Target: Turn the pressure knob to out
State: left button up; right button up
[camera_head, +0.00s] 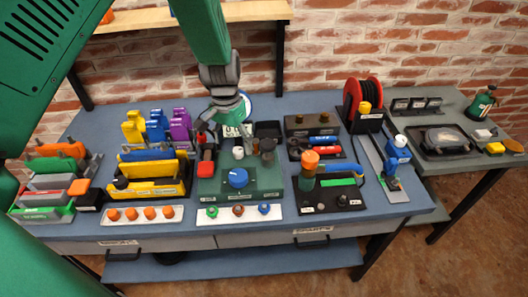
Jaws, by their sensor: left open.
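A round blue knob (238,178) sits on a green test unit (267,183) at the middle of the bench; it is the likeliest pressure knob, but I cannot read its markings or setting. My left gripper (222,130) comes down from the top, behind the knob and above the back of the green unit. It is open and apart from the knob. A dark post and a small white cap stand on the unit near the gripper. The fingers partly hide the unit's back edge and a white label there. My right gripper is not in view.
A white strip with three small knobs (238,212) lies in front. Yellow holders (148,180) stand to the left, and an orange-topped cylinder (309,172) to the right. A red reel (362,97) stands at the back right.

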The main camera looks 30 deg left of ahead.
aim_at(239, 174)
pick_arm(q)
jog(key=f, duration=0.2)
jog(key=s+a+f, duration=0.1)
jog(key=shift+f, duration=0.4)
jog(key=f, duration=0.2)
jog(key=d+f+p, duration=0.1)
jog(key=f, duration=0.2)
jog(key=d+f, duration=0.1)
jog(key=f, duration=0.2)
jog(key=shift+w+f, duration=0.2)
jog(key=shift+f, duration=0.05)
jog(key=shift+a+f, duration=0.25)
jog(key=shift+f, duration=0.2)
jog(key=shift+a+f, duration=0.15)
jog(key=shift+a, duration=0.3)
jog(key=shift+c, duration=0.4)
jog(key=c, duration=0.7)
jog(key=shift+d, duration=0.25)
jog(key=c, duration=0.4)
jog(key=shift+w+d, duration=0.1)
jog(key=shift+d, duration=0.15)
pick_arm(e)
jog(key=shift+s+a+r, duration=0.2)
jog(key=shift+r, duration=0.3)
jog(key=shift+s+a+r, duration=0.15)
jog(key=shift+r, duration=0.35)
